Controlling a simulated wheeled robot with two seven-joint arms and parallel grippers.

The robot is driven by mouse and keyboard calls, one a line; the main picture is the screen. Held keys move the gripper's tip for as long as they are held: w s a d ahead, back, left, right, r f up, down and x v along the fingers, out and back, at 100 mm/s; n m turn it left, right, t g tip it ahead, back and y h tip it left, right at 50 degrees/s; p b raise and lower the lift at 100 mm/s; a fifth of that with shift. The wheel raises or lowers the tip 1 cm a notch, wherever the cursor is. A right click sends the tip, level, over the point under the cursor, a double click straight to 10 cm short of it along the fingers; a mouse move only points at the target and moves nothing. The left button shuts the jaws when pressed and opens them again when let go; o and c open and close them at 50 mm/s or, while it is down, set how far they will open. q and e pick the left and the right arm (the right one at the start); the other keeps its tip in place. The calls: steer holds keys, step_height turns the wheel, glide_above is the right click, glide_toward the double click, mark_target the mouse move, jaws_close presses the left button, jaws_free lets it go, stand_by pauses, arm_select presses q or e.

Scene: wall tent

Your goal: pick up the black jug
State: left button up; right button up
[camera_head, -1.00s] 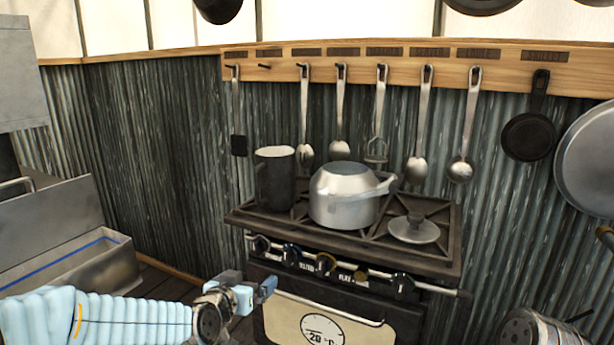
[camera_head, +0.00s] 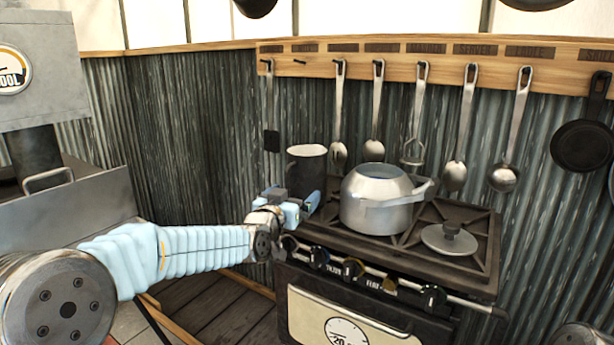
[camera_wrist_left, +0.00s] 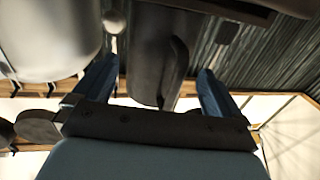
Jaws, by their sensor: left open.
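The black jug (camera_head: 306,165), dark with a pale rim, stands upright at the back left of the stove. My left gripper (camera_head: 303,203) is in front of it, covering its lower part in the head view. In the left wrist view, my left gripper (camera_wrist_left: 157,85) is open, with its blue fingers apart. The jug's dark handle (camera_wrist_left: 176,70) and body (camera_wrist_left: 150,45) show between the fingers. I cannot tell whether a finger touches the jug. My right gripper is not in view.
A silver kettle (camera_head: 378,205) stands just right of the jug and shows close beside one finger in the left wrist view (camera_wrist_left: 45,40). A lid (camera_head: 449,238) lies on the stove's right side (camera_head: 487,240). Several utensils hang on the corrugated wall behind.

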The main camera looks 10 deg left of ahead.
mark_target(303, 181)
arm_select(q)
steer(key=shift+w+d, duration=0.15)
steer(key=shift+w, duration=1.25)
jaws_close()
